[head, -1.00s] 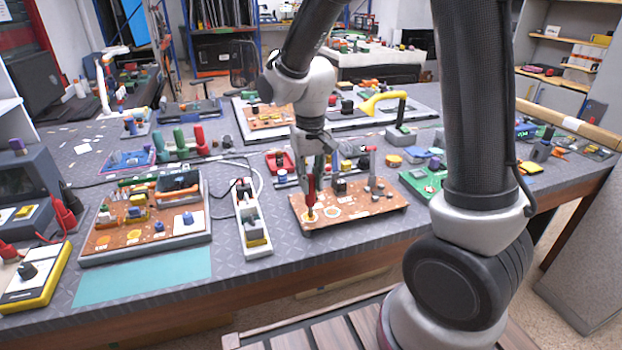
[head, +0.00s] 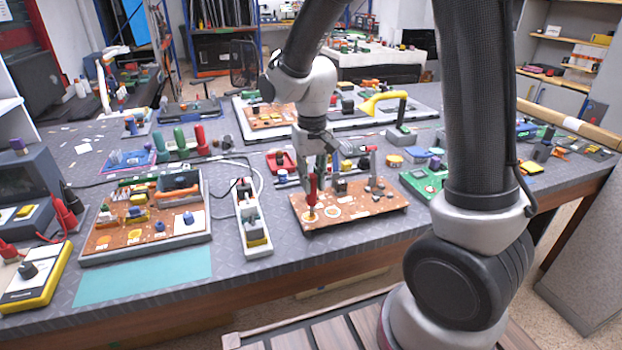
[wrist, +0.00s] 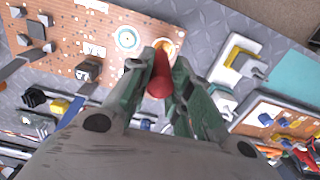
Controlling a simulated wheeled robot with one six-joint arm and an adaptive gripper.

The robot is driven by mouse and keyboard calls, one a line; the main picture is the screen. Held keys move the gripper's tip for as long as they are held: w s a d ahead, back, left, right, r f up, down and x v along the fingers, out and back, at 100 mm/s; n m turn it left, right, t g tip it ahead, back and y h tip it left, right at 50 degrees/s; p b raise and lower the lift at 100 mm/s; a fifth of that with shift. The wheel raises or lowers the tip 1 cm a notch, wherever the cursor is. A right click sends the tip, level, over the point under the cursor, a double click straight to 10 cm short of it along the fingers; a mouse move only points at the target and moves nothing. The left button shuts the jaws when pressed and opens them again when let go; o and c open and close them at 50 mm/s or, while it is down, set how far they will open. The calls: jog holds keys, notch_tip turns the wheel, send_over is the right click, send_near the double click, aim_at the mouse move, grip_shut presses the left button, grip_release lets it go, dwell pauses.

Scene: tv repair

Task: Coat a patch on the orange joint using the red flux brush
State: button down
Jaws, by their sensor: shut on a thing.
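The red flux brush (head: 312,189) stands about upright between the fingers of my gripper (head: 313,174), which is shut on it. Its lower end is over the orange-ringed joint (head: 309,217) at the front left corner of the brown circuit board (head: 365,209). Whether the tip touches the joint is too small to tell. In the wrist view the brush (wrist: 160,78) points at the orange joint (wrist: 167,45) and hides part of it. A second, pale ring (wrist: 127,38) lies beside it on the board.
Upright parts (head: 373,170) stand on the board's right half, near my gripper. A white strip with components (head: 255,235) lies left of the board. Another brown board (head: 110,240) is farther left. Bare bench shows in front of the board.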

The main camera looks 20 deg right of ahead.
jog(key=shift+a, duration=0.6)
jog(key=shift+r, duration=3.45)
